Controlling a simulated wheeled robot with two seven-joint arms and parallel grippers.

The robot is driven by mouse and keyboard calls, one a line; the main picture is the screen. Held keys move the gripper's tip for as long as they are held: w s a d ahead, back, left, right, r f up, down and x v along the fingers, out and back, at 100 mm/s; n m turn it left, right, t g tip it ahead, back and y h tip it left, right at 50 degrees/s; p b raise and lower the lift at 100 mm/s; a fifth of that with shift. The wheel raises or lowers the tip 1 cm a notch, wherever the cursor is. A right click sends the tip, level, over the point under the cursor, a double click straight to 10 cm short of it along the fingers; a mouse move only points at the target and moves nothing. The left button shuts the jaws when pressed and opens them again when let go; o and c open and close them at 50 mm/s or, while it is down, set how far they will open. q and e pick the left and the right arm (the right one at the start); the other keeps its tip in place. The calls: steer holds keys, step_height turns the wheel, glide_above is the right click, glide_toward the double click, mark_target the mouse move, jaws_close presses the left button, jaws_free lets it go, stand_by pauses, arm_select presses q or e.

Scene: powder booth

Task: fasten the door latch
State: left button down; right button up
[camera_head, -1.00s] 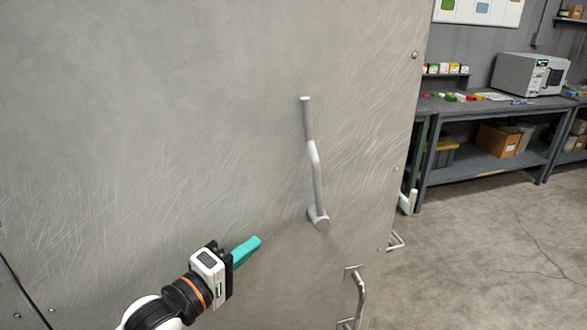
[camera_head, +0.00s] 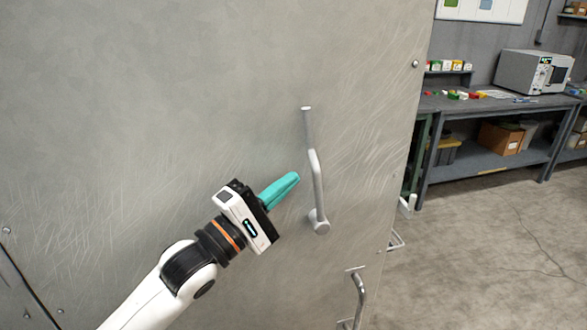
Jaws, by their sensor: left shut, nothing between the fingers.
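The door (camera_head: 180,90) is a large scratched grey metal panel that fills the left and middle of the head view. Its latch (camera_head: 317,185) is a bent metal lever with a round pivot at its lower end. The lever points upward from the pivot, nearly upright. My left gripper (camera_head: 294,178) has teal fingers, shut and empty. Its fingertips are just left of the lever's lower half, with a small gap showing in the picture. My right gripper is not in view.
A metal pull handle (camera_head: 358,298) sits below the latch, and another bracket (camera_head: 396,241) shows at the door's right edge. To the right, a workbench (camera_head: 470,107) holds a grey oven-like box (camera_head: 530,72). The concrete floor (camera_head: 480,240) before it is clear.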

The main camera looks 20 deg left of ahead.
mark_target(315, 176)
arm_select(q)
steer(key=shift+x, duration=1.15)
steer(key=shift+p, duration=0.3)
